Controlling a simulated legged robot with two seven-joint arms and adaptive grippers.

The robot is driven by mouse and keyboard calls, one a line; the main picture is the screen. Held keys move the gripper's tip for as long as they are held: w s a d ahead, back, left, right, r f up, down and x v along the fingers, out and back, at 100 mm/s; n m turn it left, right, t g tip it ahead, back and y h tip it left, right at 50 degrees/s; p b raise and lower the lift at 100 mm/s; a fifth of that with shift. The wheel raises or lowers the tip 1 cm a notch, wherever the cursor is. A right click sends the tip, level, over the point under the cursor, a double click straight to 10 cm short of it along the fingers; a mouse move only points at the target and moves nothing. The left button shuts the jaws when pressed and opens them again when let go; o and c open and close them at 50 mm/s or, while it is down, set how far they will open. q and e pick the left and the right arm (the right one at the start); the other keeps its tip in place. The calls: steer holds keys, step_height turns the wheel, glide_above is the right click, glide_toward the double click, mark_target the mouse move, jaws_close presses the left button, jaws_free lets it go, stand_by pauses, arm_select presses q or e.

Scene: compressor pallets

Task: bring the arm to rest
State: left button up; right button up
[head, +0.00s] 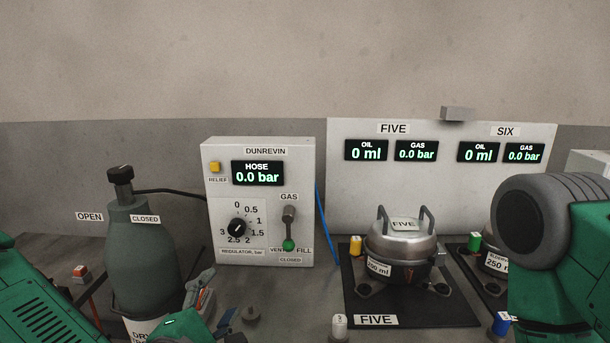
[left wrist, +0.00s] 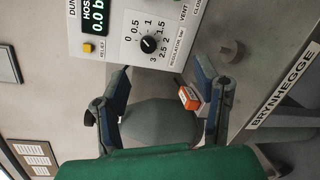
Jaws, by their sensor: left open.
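My left arm's green link (head: 40,305) comes in at the lower left of the head view. My left gripper (head: 215,300) is low in front of the DUNREVIN gas panel (head: 215,165), partly cut off by the bottom edge. In the left wrist view its two blue-grey fingers stand wide apart, and the left gripper (left wrist: 160,78) is open with nothing clamped. The panel's regulator dial (left wrist: 149,44) lies beyond the fingers. My right arm (head: 555,235) fills the right edge of the head view; its gripper is not in view.
A dark gas cylinder (head: 145,255) stands close by my left arm. Compressor FIVE (head: 403,250) sits on a black mat (head: 365,308). An orange-and-white item (left wrist: 188,98) shows by the right finger. The hose display reads 0.0 bar. A blue hose (head: 325,225) runs beside the panel.

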arm_select(q)
steer(key=s+d+f+m+g+h+b, duration=0.15)
steer(key=s+f+m+g, duration=0.35)
steer(key=f, duration=0.7)
steer(key=s+a+f+m+g+b, duration=0.1)
steer(key=s+f+m+g+b, duration=0.2)
steer(key=s+f+m, duration=0.7)
steer(key=s+a+f+m+g+y+b, duration=0.4)
steer(key=s+a+f+m+g, duration=0.3)
steer(key=s+a+f, duration=0.5)
step_height(320, 180, down, 4)
steer(key=shift+s+a+r+g, duration=0.1)
steer(key=shift+s+a+g, duration=0.2)
steer(key=shift+a, duration=0.95)
steer(key=shift+w, duration=0.1)
